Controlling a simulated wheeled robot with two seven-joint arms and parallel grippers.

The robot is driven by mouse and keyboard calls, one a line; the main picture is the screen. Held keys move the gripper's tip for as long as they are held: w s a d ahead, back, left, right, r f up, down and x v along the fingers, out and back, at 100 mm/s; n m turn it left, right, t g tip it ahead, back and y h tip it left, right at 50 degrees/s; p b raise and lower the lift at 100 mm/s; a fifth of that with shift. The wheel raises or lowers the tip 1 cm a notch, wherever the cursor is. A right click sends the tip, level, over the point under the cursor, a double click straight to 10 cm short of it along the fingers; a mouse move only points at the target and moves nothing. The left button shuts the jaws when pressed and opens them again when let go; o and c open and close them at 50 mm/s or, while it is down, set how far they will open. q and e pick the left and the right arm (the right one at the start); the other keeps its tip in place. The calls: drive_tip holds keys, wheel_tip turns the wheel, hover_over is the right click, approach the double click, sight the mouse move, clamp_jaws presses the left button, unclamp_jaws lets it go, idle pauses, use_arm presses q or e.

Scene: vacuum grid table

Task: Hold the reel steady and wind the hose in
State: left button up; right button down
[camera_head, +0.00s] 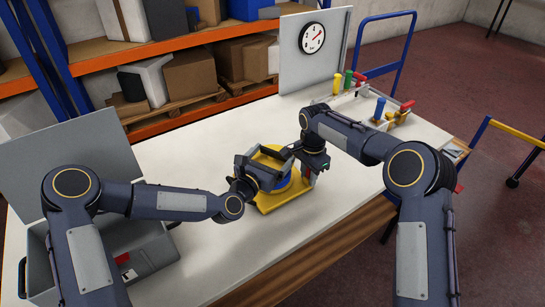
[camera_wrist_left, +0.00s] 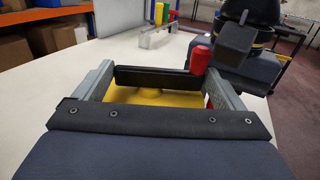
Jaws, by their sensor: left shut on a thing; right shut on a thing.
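The reel has a yellow base (camera_head: 268,206) and a blue drum or hose coil (camera_head: 283,184) partly hidden by my grippers, near the middle of the white table. My left gripper (camera_head: 268,162) is over the reel, shut on its dark bar. In the left wrist view this bar (camera_wrist_left: 155,77) lies between the grey fingers, with yellow reel parts (camera_wrist_left: 150,97) below. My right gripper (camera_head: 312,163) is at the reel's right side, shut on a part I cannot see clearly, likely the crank. A red knob (camera_wrist_left: 201,58) shows beside my right gripper in the left wrist view. The hose's free end is not distinguishable.
A grey open case (camera_head: 130,262) stands at the table's left front. A panel with a round gauge (camera_head: 312,38) stands at the back. A rack of coloured tools and clamps (camera_head: 380,108) is at the far right. The white tabletop (camera_head: 185,155) left of the reel is clear.

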use_arm(q)
drive_tip(key=shift+a+m+g+h, duration=0.1)
drive_tip(key=shift+m+g+h, duration=0.25)
drive_tip(key=shift+h, duration=0.25)
drive_tip(key=o, duration=0.7)
drive_tip(key=v, duration=0.7)
drive_tip(key=shift+s+a, duration=0.15)
drive_tip(key=shift+s, duration=0.05)
drive_tip(key=shift+c, duration=0.4)
